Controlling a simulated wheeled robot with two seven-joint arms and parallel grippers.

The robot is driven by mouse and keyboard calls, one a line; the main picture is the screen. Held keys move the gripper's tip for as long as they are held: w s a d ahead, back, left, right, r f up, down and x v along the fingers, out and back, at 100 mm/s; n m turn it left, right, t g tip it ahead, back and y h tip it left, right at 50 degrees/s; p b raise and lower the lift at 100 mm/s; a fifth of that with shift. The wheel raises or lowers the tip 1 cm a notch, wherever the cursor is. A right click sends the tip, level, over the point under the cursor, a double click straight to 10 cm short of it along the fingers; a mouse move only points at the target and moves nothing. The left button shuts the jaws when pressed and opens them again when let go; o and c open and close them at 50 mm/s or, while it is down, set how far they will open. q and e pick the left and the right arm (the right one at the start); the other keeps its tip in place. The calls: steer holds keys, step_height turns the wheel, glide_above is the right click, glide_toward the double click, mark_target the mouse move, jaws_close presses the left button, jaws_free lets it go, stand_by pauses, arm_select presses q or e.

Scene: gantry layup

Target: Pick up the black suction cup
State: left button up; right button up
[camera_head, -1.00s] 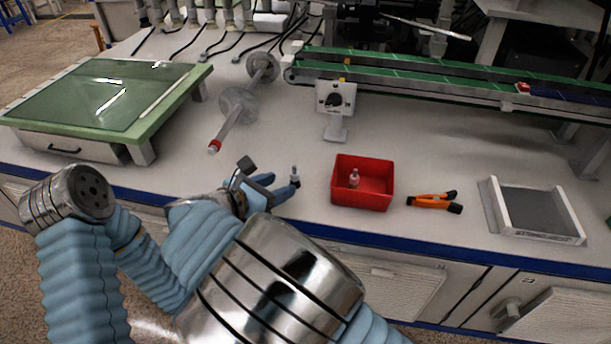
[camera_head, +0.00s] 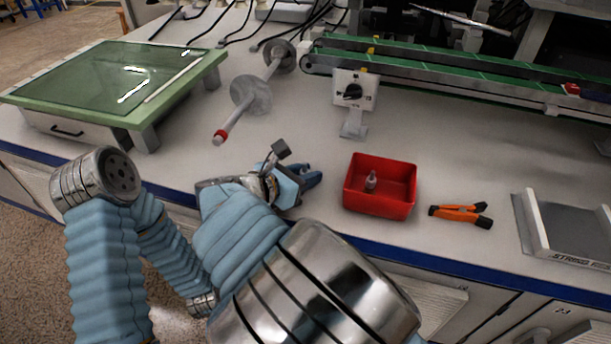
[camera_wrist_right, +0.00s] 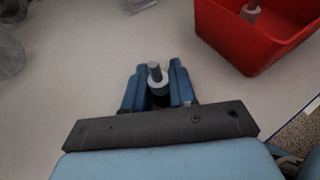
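The black suction cup (camera_wrist_right: 155,72) stands upright between the fingers of my right gripper (camera_wrist_right: 158,88) in the right wrist view. Its light grey collar and darker stem show at the top, and its dark lower part is mostly hidden. The two blue fingers lie close against it on both sides, and the gripper looks shut on it. In the head view, my right gripper (camera_head: 308,176) is low over the table, left of the red bin, and its fingers hide the cup. My left gripper is out of view.
A red bin (camera_head: 352,199) holding a small pale fitting (camera_head: 371,181) stands just right of the gripper. Orange-handled pliers (camera_head: 460,213) and a grey tray (camera_head: 533,232) lie farther right. A shaft with discs (camera_head: 250,95) and a green-framed glass plate (camera_head: 150,112) are to the left.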

mark_target(304, 164)
jaws_close()
steer(key=shift+r, duration=0.1)
steer(key=shift+r, duration=0.3)
step_height(304, 164, up, 2)
steer(key=shift+r+p, duration=0.2)
steer(key=shift+p, duration=0.25)
steer(key=s+a+r+p, duration=0.2)
steer(key=s+r, duration=0.7)
steer(key=s, duration=0.5)
steer(key=shift+r, duration=0.4)
